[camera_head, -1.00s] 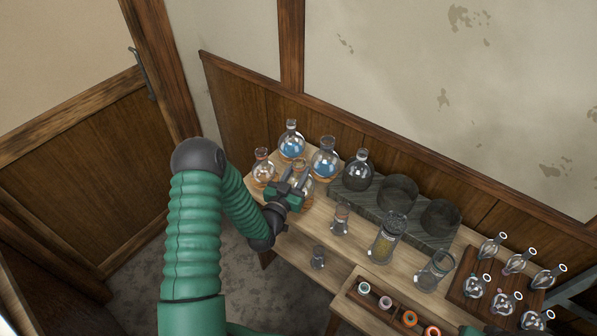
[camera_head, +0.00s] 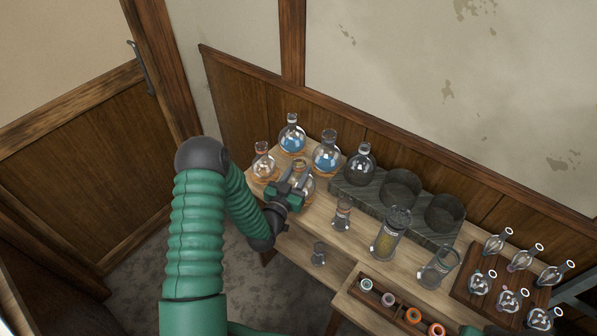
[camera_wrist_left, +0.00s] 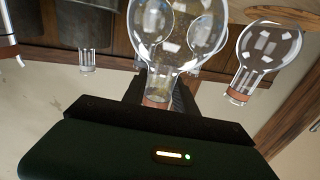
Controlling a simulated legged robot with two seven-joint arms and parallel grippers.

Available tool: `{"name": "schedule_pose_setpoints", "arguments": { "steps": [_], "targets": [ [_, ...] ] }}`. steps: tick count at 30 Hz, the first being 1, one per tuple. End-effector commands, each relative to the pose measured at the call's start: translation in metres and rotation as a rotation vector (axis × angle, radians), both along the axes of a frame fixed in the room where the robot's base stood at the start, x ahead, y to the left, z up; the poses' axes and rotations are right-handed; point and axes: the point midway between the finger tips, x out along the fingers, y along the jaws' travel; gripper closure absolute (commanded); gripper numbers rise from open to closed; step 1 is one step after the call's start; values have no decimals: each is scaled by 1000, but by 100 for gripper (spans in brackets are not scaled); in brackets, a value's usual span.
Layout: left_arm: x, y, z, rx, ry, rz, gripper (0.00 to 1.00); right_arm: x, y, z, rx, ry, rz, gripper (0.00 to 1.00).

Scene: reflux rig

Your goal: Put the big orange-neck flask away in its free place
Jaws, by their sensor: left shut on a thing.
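My left gripper (camera_head: 288,194) is shut on a clear round flask (camera_head: 302,181) with an orange band on its neck, at the left end of the wooden table. In the left wrist view the flask (camera_wrist_left: 158,62) shows upside down, its orange-banded neck between the dark jaws. I cannot tell whether it is clear of the tabletop. A dark stone block (camera_head: 345,196) has three round wells in a row. A flask with a dark look (camera_head: 360,166) sits in the left one; the middle well (camera_head: 402,187) and right well (camera_head: 443,213) are empty.
Two flasks with blue liquid (camera_head: 292,135) (camera_head: 327,152) and a smaller orange-neck flask (camera_head: 263,162) stand close around the held flask. Glass cylinders (camera_head: 390,240) (camera_head: 437,268) stand before the block. A wooden rack (camera_head: 462,283) with several small flasks is at right.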

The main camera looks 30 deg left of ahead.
Motion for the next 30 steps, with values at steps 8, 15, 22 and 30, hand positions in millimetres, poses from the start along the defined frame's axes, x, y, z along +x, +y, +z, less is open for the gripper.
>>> {"name": "schedule_pose_setpoints", "arguments": {
  "steps": [8,15,22,30],
  "targets": [
    [0,0,1,0,-1,0,40,0,0,0,0,0,0,64],
    [0,0,0,0,1,0,40,0,0,0,0,0,0,64],
    [-24,-4,-2,-1,4,1,40,0,0,-4,0,0,0,64],
    [-102,-17,-5,-2,6,1,40,0,0,-16,0,0,0,64]
  ]
}}
